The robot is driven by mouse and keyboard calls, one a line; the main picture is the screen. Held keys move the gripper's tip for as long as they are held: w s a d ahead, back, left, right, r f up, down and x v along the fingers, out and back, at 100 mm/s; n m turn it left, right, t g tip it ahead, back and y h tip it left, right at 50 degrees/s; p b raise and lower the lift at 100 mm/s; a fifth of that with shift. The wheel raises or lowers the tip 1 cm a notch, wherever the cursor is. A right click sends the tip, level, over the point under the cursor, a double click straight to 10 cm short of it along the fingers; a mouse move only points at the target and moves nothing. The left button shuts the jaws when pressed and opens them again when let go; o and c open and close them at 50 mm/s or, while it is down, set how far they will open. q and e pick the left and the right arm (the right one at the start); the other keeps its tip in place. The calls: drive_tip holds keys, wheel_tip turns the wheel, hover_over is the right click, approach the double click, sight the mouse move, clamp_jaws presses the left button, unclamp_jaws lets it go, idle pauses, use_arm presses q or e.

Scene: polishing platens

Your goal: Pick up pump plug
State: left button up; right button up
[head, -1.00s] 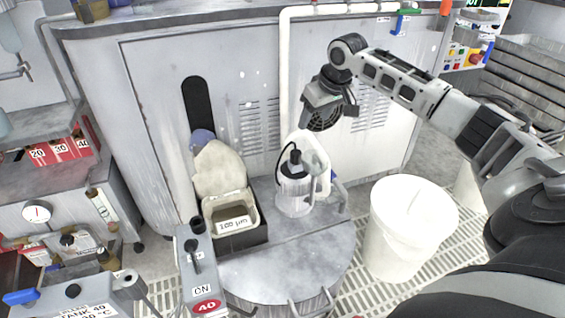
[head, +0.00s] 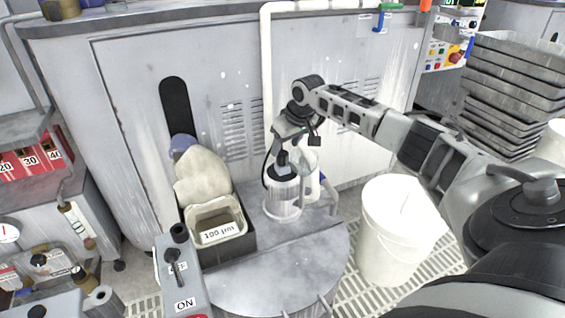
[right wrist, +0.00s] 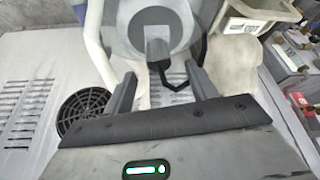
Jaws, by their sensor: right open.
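The black pump plug (head: 282,161) stands upright on top of the clear cylindrical pump (head: 284,194), with a dark cable looping from it. My right gripper (head: 289,146) is just above and behind the plug in the head view and partly overlaps it. In the right wrist view the plug (right wrist: 157,49) lies ahead of my right gripper (right wrist: 162,82), roughly between the lines of its two spread fingers. The fingers are open and empty, and I see no contact with the plug. My left gripper is not in view.
A white bucket (head: 392,235) stands to the right. The round grey platen (head: 285,270) in front is bare.

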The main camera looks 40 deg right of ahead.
sight(283, 153)
drive_tip(key=b+x, duration=0.1)
drive_tip(key=x, duration=0.3)
drive_tip(key=shift+s, duration=0.2)
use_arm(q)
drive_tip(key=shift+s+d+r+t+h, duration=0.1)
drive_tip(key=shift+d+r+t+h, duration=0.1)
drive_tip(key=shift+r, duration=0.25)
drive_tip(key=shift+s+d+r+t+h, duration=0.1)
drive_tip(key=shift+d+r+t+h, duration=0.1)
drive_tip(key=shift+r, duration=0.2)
use_arm(e)
drive_tip(key=c, duration=1.1)
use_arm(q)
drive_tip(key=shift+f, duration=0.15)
use_arm(e)
drive_tip(key=shift+r, duration=0.15)
